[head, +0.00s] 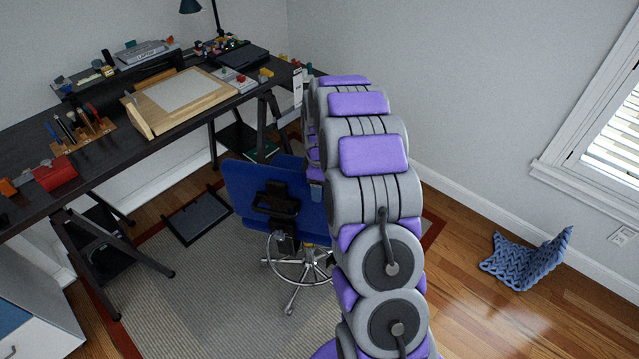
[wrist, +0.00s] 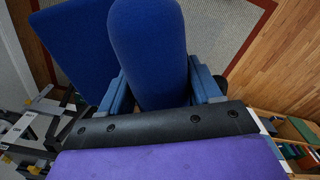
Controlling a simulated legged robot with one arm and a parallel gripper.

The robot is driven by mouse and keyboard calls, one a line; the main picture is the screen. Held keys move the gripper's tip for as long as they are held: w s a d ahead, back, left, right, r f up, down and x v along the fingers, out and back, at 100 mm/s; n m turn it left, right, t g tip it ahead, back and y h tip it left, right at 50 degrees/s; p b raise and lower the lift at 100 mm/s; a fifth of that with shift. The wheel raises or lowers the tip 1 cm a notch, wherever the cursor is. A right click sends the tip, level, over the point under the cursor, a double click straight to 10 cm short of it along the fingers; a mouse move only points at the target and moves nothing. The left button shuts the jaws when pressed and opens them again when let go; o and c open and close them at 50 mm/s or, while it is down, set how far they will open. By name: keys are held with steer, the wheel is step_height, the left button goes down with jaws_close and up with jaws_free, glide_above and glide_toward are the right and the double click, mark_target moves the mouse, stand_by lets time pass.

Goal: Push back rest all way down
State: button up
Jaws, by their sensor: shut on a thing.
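A blue chair with a chrome foot ring (head: 300,268) stands by the desk. Its blue back rest (head: 240,185) looks roughly upright in the head view, with a black bracket on the side facing me. My gripper (head: 316,192) is at the right edge of the back rest, mostly hidden behind my arm. In the wrist view my gripper (wrist: 158,78) has its blue-grey fingers on both sides of a rounded blue pad (wrist: 148,45), which appears to be the back rest. Another flat blue pad (wrist: 75,48) lies to its left, probably the seat.
A dark desk (head: 90,155) with a drawing board (head: 187,97) and tools runs along the left wall. A grey rug (head: 200,285) lies under the chair.

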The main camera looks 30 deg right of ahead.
steer(key=o, duration=1.1)
steer(key=shift+s+f, duration=0.2)
steer(key=shift+f, duration=0.25)
steer(key=o, duration=0.3)
steer(key=shift+w+d+f, duration=0.1)
steer(key=shift+w, duration=0.15)
steer(key=shift+s, duration=0.1)
steer(key=shift+r, duration=0.25)
step_height(320, 180, up, 17)
steer(key=shift+d+r, duration=0.1)
